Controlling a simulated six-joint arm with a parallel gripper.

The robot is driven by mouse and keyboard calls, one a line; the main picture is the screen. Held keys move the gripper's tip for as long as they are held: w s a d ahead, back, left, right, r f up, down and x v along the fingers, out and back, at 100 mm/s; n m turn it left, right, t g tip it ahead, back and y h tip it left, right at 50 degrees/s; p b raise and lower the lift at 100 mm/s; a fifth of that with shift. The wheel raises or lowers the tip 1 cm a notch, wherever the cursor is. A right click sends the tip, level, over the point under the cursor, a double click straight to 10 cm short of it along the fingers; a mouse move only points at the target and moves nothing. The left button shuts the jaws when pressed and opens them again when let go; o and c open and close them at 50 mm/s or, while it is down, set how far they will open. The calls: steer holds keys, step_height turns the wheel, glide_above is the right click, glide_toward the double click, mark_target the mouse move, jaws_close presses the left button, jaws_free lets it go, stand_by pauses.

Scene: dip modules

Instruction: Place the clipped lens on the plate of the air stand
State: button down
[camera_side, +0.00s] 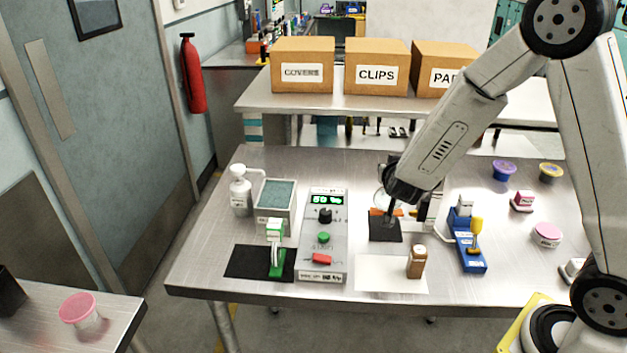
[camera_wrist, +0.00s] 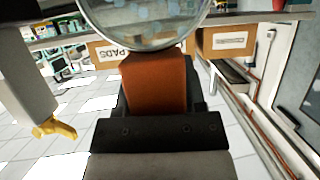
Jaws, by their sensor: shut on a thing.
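My gripper (camera_side: 390,222) is shut on the orange clip (camera_wrist: 155,85) of the lens; in the side view, part of the clip (camera_side: 377,211) shows beside the jaws. The clear round lens (camera_wrist: 145,22) stands out beyond the clip at the top of the wrist view. In the side view my gripper is low over a black square (camera_side: 385,232); contact with it cannot be told. A pale upright (camera_side: 422,213) stands just right of the gripper and may belong to the air stand. A pale body with a yellow tip (camera_wrist: 55,128) shows left in the wrist view. The stand's plate is not clearly identifiable.
Left are a pump bottle (camera_side: 240,190), a grey bath (camera_side: 275,202), a green clip holder (camera_side: 277,262) and a control box (camera_side: 323,255). A brown bottle (camera_side: 417,262) stands in front. A blue fixture (camera_side: 466,240) and several small pots are right.

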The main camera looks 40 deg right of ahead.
steer(key=shift+f, duration=0.15)
steer(key=shift+f, duration=1.75)
steer(key=shift+c, duration=0.9)
jaws_free()
steer(key=shift+f, duration=0.15)
steer(key=v, duration=1.2)
